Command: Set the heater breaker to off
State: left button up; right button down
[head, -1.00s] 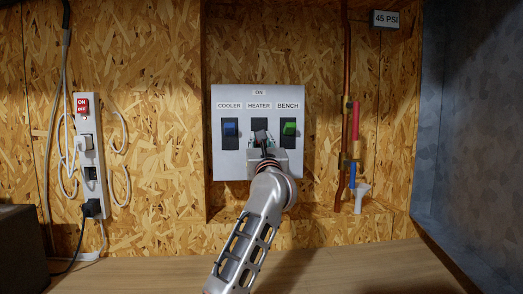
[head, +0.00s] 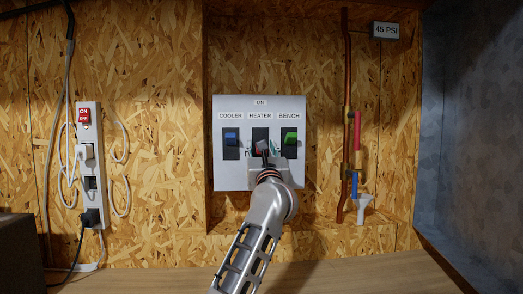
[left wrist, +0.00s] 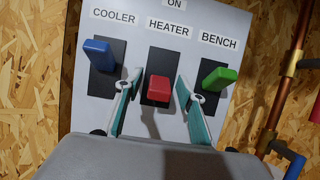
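The grey breaker panel (head: 232,178) hangs on the wall, with "ON" printed at its top. The heater breaker has a red lever (left wrist: 158,90), at the lower part of its dark slot in the left wrist view. My left gripper (left wrist: 156,82) is in front of it, its two teal-lined fingers apart on either side of the lever. I see clear gaps to the lever. In the head view my left gripper (head: 265,152) partly hides the heater slot. My right gripper is not in view.
The blue cooler lever (left wrist: 99,53) and green bench lever (left wrist: 220,78) flank the heater, each high in its slot. The right finger is close to the bench slot. A power strip (head: 89,150) hangs left; copper pipes (head: 346,120) run right.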

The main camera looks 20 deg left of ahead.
pick_arm(q)
notch_tip(320, 180, up, 10)
jog(key=shift+f, duration=0.2)
dwell(0.4)
